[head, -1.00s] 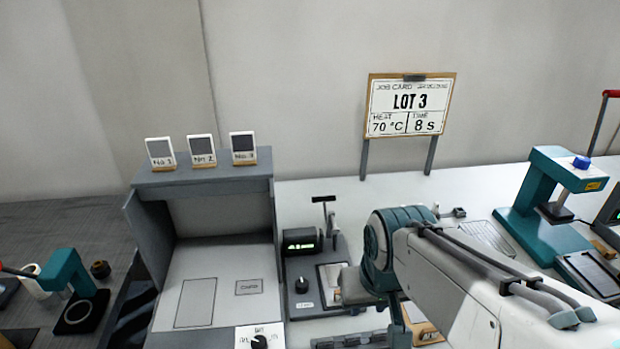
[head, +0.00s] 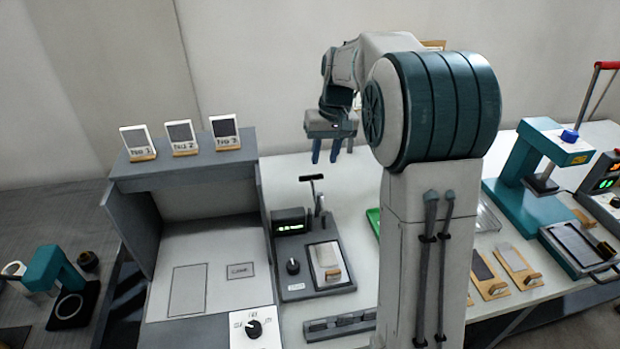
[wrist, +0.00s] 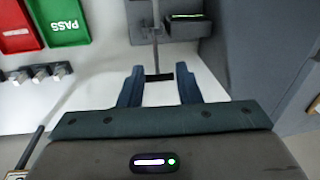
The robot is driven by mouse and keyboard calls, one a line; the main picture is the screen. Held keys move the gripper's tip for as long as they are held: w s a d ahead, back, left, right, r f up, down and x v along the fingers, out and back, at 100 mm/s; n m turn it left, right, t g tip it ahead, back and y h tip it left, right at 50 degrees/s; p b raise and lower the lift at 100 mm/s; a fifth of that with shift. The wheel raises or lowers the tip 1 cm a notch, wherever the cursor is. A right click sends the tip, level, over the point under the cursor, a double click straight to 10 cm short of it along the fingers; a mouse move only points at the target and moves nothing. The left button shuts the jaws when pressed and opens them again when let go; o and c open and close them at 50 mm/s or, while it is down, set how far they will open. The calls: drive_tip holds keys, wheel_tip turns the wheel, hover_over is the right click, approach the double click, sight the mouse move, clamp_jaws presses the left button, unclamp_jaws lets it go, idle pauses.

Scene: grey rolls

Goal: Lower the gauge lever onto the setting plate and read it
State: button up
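The gauge (head: 318,228) stands on the white bench with a lit green display (head: 290,226), too small to read. Its lever (head: 319,200) stands up, with a black crossbar handle (head: 312,178) on top. A pale plate with a wooden grip (head: 326,262) lies on the gauge's bed; I cannot tell for certain that it is the setting plate. My gripper (head: 332,158) is open and empty, near the lever's top. In the wrist view, the black handle (wrist: 159,77) shows in the gap between my spread fingers (wrist: 159,80); contact cannot be told.
A grey booth (head: 155,240) with several small cards on top stands left of the gauge. A green PASS tray (wrist: 62,18) and a red tray (wrist: 18,28) lie side by side. A dark rack (head: 340,326) is in front. A teal press (head: 530,190) stands right.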

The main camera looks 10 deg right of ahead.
approach(313, 185)
drive_tip(key=shift+g, duration=0.4)
drive_tip(key=f+p, duration=0.1)
drive_tip(key=f, duration=0.2)
drive_tip(key=a+f+p, duration=0.1)
drive_tip(key=f, duration=0.6)
drive_tip(key=shift+w+a+f+p, duration=0.25)
drive_tip(key=shift+f+p, duration=0.05)
drive_tip(key=shift+p, duration=0.1)
clamp_jaws()
